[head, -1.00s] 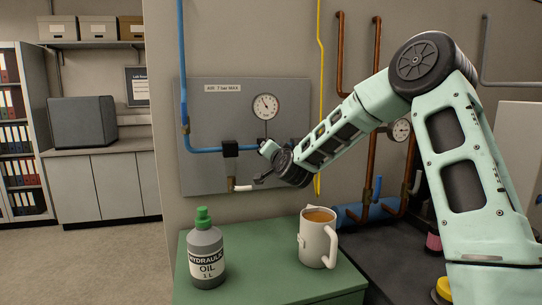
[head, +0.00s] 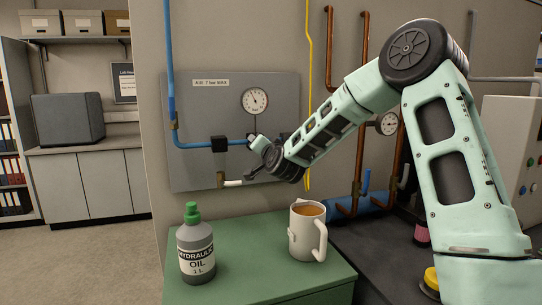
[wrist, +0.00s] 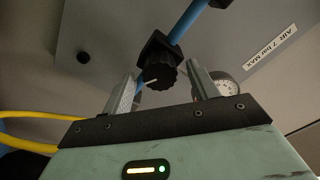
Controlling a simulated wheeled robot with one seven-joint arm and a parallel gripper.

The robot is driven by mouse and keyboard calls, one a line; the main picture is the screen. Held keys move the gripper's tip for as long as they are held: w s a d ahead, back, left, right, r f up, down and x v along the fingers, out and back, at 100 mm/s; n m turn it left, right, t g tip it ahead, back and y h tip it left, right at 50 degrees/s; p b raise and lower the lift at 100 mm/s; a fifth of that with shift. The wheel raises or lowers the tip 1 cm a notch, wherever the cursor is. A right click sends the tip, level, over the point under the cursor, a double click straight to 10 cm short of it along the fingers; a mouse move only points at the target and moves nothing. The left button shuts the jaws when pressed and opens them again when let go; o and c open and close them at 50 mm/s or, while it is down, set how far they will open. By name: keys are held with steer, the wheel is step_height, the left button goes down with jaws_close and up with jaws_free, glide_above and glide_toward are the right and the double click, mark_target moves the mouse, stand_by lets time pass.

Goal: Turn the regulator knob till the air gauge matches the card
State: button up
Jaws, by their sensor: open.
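The round white air gauge (head: 255,101) sits on a grey panel (head: 200,120); its dark needle points up and left. In the wrist view the gauge (wrist: 228,87) is partly hidden by the right finger. The black ribbed regulator knob (wrist: 161,77) has a white line on it and sits under a black body on the blue pipe. My gripper (wrist: 164,90) is open, with one finger on each side of the knob and gaps showing. In the head view my gripper (head: 254,141) hides the knob. I cannot make out a card with a gauge reading.
A label (head: 211,82) on the panel reads AIR 7 bar MAX. An oil bottle (head: 195,248) and a mug (head: 306,232) stand on the green cabinet top (head: 255,270) below my arm. Copper pipes (head: 362,110) and a second gauge (head: 388,124) are at right.

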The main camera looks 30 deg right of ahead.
steer(key=b+v, duration=0.3)
steer(key=v, duration=1.3)
steer(key=shift+s, duration=0.1)
steer(key=s+a+f+n+g+y, duration=0.4)
steer(key=a+f+n, duration=0.15)
steer(key=a, duration=0.55)
steer(key=s+a+f+n+g+y, duration=0.4)
steer(key=a+f, duration=0.3)
steer(key=a, duration=0.3)
steer(key=s+a+f+n+g, duration=0.1)
steer(key=s+f+n+g, duration=0.1)
steer(key=s, duration=0.5)
steer(key=s+a+f+n+g+h, duration=0.1)
steer(key=s+n+g, duration=0.3)
steer(key=s, duration=0.4)
steer(key=s+a+f+n+g+h, duration=0.1)
steer(key=s+a+f+n+g, duration=0.2)
steer(key=s, duration=0.5)
steer(key=shift+a, duration=0.25)
steer(key=shift+f+n, duration=0.1)
steer(key=shift+n, duration=0.15)
